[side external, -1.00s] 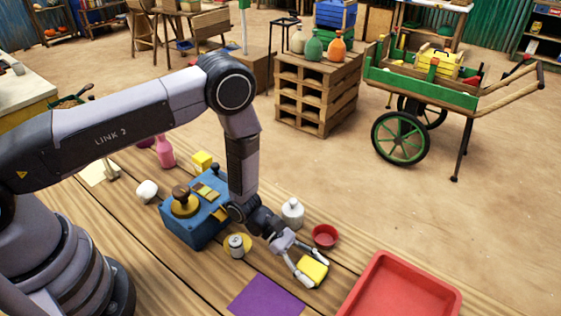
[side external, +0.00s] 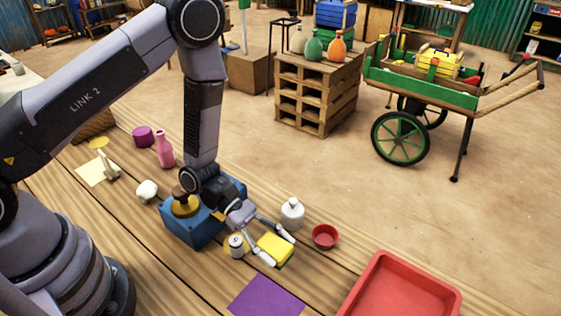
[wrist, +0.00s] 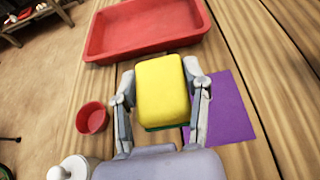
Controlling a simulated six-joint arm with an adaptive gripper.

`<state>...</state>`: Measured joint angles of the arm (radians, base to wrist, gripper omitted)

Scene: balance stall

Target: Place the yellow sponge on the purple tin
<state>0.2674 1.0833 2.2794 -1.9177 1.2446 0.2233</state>
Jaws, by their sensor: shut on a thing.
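My gripper (side external: 281,252) is shut on the yellow sponge (side external: 274,246), with one finger on each side. The sponge has a green underside and is held above the table. In the wrist view the sponge (wrist: 164,88) sits between both fingers, with the purple mat to its right. The purple tin (side external: 143,137) is a short round tin at the far left of the table, behind the pink bottle. It is well away from my gripper and not seen in the wrist view.
A blue box scale (side external: 192,231), a white bottle (side external: 292,213), a silver can (side external: 236,246) and a red bowl (side external: 324,236) stand around my gripper. A pink bottle (side external: 164,151) stands near the tin. A purple mat (side external: 265,298) and red tray (side external: 405,290) lie in front.

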